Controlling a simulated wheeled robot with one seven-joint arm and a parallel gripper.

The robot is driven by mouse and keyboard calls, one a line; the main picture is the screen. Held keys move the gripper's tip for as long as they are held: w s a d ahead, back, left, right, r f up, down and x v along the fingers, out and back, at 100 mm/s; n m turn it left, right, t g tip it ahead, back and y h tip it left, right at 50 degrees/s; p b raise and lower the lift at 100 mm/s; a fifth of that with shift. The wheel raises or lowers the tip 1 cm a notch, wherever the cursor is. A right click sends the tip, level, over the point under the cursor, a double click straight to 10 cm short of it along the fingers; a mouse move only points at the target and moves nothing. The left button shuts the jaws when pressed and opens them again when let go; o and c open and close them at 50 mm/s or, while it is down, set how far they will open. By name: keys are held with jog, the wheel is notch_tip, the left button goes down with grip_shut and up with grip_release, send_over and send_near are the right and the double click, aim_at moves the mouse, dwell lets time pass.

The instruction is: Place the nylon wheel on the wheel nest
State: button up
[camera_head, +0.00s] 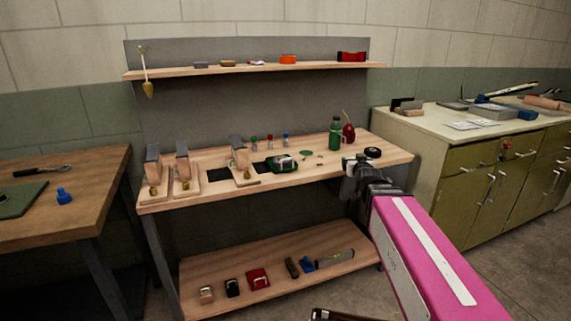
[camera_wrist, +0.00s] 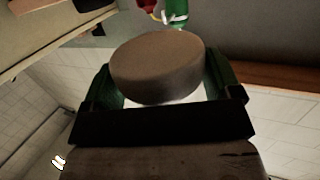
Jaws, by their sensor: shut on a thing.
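My gripper (camera_head: 360,173) is over the right end of the workbench, reaching in from the lower right. In the wrist view my gripper (camera_wrist: 166,84) is shut on a thick, round, grey-brown disc, the nylon wheel (camera_wrist: 158,66). The wheel sits between the two dark green fingers, with its broad flat face showing. In the head view the gripper mostly hides the held wheel. A dark round piece with a pale centre (camera_head: 372,153) shows just beyond the gripper; I cannot tell whether it is separate. I cannot make out the wheel nest for certain.
A shelf (camera_head: 225,69) is above. Bare wood lies between the green tool and my gripper.

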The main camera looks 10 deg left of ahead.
aim_at(336, 161)
jog(key=s+a+f, duration=0.3)
jog(key=s+f, duration=0.1)
jog(key=shift+n+y, duration=0.3)
jog(key=shift+y, duration=0.1)
jog(key=r+x, duration=0.1)
jog(key=x, duration=1.1)
jog(key=r+x, duration=0.1)
jog(key=x, duration=0.5)
jog(key=shift+w+a+r, duration=0.15)
jog(key=shift+w+r, duration=0.15)
jog(key=shift+w, duration=0.05)
jog(key=shift+s, duration=0.15)
jog(key=shift+f, duration=0.2)
jog(key=o, duration=0.8)
jog(key=shift+r, duration=0.1)
